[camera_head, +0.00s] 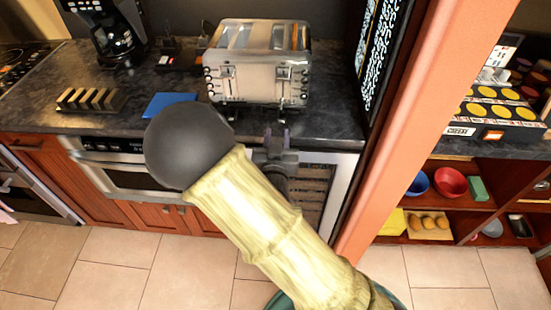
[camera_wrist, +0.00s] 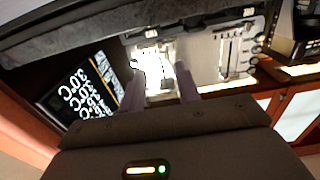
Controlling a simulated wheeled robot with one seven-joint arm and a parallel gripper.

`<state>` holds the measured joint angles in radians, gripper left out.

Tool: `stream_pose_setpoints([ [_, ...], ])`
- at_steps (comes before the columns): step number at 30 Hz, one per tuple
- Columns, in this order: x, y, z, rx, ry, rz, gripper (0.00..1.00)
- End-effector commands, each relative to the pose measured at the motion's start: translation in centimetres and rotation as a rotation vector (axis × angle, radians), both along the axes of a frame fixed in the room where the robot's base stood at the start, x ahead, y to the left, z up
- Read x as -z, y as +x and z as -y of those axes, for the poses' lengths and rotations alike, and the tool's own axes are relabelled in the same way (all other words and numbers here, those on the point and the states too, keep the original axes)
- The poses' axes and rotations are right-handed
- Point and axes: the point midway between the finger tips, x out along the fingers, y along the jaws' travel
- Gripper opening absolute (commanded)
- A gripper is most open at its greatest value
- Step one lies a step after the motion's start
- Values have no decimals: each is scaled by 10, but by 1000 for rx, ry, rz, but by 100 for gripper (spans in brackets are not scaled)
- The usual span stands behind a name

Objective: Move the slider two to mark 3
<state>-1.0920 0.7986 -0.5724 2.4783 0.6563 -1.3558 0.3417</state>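The silver toaster (camera_head: 258,62) stands on the dark counter, and its front has two vertical slider slots. The left slider (camera_head: 229,72) and the right slider (camera_head: 283,73) both show near the upper part of the front. I cannot read any marks or tell which slider is number two. In the wrist view the picture is turned over, and the toaster front (camera_wrist: 205,58) fills the upper middle. My gripper (camera_head: 277,133) is just in front of the toaster's lower right. Its two purple fingers (camera_wrist: 162,78) stand apart, with a bright gap between them. I cannot tell whether they touch the right slider.
A blue item (camera_head: 169,104) and a slotted rack (camera_head: 91,100) lie on the counter left of the toaster. A coffee maker (camera_head: 108,30) stands behind. An orange post (camera_head: 425,110) and a dark lettered panel (camera_head: 379,50) close off the right side. The counter's front edge is below my gripper.

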Motion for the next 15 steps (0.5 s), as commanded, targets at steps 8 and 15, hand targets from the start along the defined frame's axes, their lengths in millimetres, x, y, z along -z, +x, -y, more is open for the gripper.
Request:
stream_pose_setpoints([
  [8, -4, -25, -2, 0, -3, -3, 33],
  [15, -5, -42, -1, -1, -4, -3, 33],
])
